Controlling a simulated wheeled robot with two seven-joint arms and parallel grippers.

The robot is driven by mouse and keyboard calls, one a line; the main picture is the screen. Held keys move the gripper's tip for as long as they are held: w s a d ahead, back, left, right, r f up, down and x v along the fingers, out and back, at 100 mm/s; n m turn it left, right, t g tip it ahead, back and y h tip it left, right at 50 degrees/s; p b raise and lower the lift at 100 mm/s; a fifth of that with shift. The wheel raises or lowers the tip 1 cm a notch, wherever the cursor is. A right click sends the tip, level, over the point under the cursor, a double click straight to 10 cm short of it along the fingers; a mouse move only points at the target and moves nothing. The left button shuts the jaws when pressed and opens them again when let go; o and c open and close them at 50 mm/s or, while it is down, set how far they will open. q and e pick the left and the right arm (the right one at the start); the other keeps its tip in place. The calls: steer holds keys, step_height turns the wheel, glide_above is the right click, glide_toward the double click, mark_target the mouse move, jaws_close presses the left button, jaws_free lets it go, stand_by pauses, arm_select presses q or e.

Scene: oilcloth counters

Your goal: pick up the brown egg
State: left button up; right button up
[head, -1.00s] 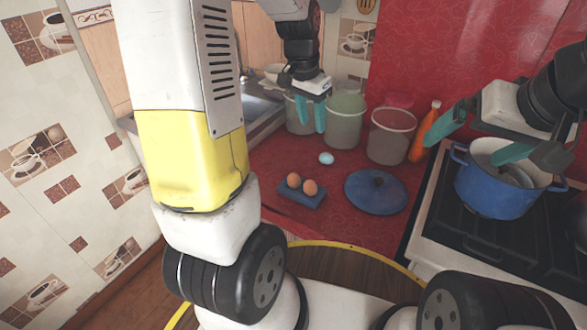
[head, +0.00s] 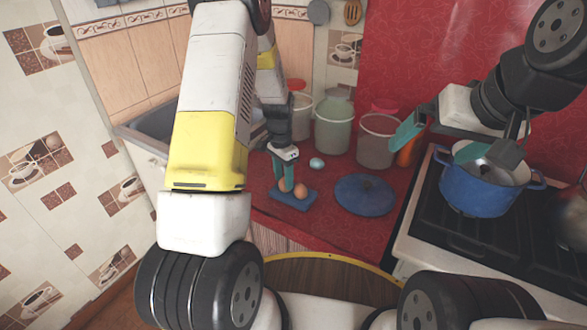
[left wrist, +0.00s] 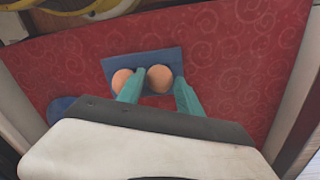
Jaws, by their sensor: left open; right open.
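Two brown eggs sit side by side on a small blue holder (head: 292,203). The left brown egg (head: 282,185) is partly hidden by my left gripper (head: 284,181), which points down at it, open. In the left wrist view that egg (left wrist: 160,78) lies between the two teal fingers (left wrist: 160,92), with one finger in the gap between the eggs. Whether the fingers touch it, I cannot tell. The other brown egg (head: 300,190) is outside the fingers; it also shows in the left wrist view (left wrist: 121,79). My right gripper (head: 436,142) is open over the blue pot.
A pale blue egg (head: 317,163) lies behind the holder on the red counter. A blue lid (head: 364,195) lies to the right. Several canisters (head: 333,127) stand behind. The blue pot (head: 478,192) is on the stove (head: 425,230) at the right.

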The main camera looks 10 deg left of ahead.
arm_select(q)
steer(key=shift+d+f, duration=0.1)
steer(key=shift+f, duration=0.7)
steer(key=c, duration=0.4)
steer(key=shift+r, duration=0.1)
